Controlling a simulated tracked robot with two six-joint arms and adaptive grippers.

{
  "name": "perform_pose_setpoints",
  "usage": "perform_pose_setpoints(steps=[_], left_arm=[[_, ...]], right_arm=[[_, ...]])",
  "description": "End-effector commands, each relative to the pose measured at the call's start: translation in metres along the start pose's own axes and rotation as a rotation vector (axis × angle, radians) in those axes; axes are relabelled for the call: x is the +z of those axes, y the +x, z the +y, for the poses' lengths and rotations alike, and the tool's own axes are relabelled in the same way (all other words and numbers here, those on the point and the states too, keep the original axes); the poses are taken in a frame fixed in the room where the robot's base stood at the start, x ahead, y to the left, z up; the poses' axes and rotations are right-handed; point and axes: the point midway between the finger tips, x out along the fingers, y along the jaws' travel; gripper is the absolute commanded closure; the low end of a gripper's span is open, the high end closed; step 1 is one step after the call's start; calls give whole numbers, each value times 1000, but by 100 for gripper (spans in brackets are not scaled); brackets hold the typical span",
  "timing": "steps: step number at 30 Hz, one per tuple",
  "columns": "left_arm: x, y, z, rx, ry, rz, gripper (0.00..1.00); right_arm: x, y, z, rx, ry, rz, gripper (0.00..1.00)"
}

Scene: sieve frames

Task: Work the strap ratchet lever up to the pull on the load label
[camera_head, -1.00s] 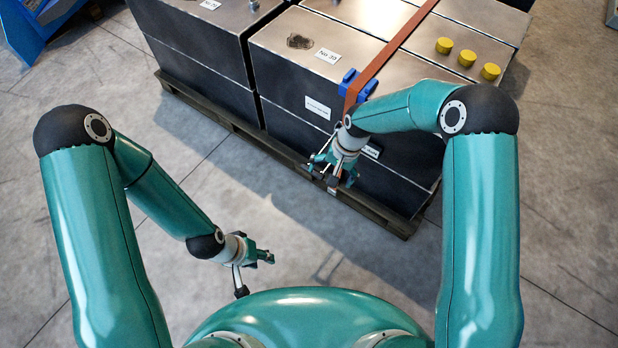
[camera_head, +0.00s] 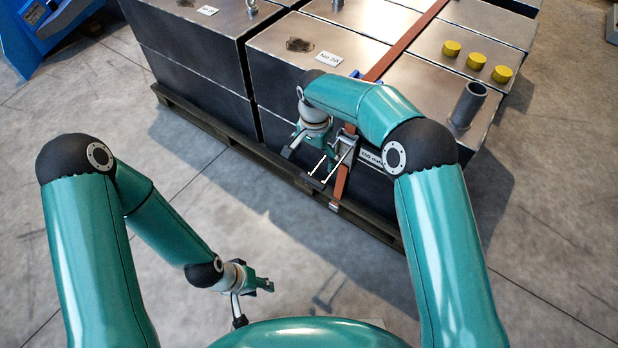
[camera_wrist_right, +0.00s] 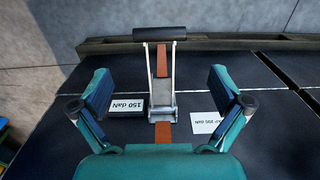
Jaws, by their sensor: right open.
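The strap ratchet (camera_wrist_right: 162,100) is a metal frame on the orange strap (camera_wrist_right: 163,132), against the dark front of a steel block. Its lever (camera_wrist_right: 160,36) ends in a black grip bar, at the far end of the ratchet in the right wrist view. My right gripper (camera_wrist_right: 159,74) is open, one finger on each side of the ratchet, with gaps to both. In the head view my right gripper (camera_head: 318,158) is at the block's front; my left gripper (camera_head: 254,302) hangs open and empty.
The blocks stand on a dark pallet (camera_head: 225,125). Yellow caps (camera_head: 477,60) and a grey pipe stub (camera_head: 468,104) stand on top. A blue machine (camera_head: 50,35) is at the far left. Grey floor (camera_head: 130,130) is clear in front.

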Motion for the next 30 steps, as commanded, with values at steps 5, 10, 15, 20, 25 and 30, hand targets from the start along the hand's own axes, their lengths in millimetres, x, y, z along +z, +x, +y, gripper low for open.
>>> perform_pose_setpoints(steps=[5, 10, 15, 20, 25, 30], left_arm=[[0, 8, -3, 0, 0, 0, 60], [0, 12, -4, 0, 0, 0, 60], [0, 14, -5, 0, 0, 0, 60], [0, 15, -5, 0, 0, 0, 60], [0, 15, -5, 0, 0, 0, 60], [0, 15, -5, 0, 0, 0, 60]], right_arm=[[0, 43, 1, 3, 1, -2, 0], [1, 72, 0, 1, 0, -2, 0], [0, 89, 0, 0, 0, 0, 0], [0, 94, 0, -2, 0, 1, 0], [0, 94, -1, -2, 0, 1, 0], [0, 94, -1, -1, -1, 0, 18]])
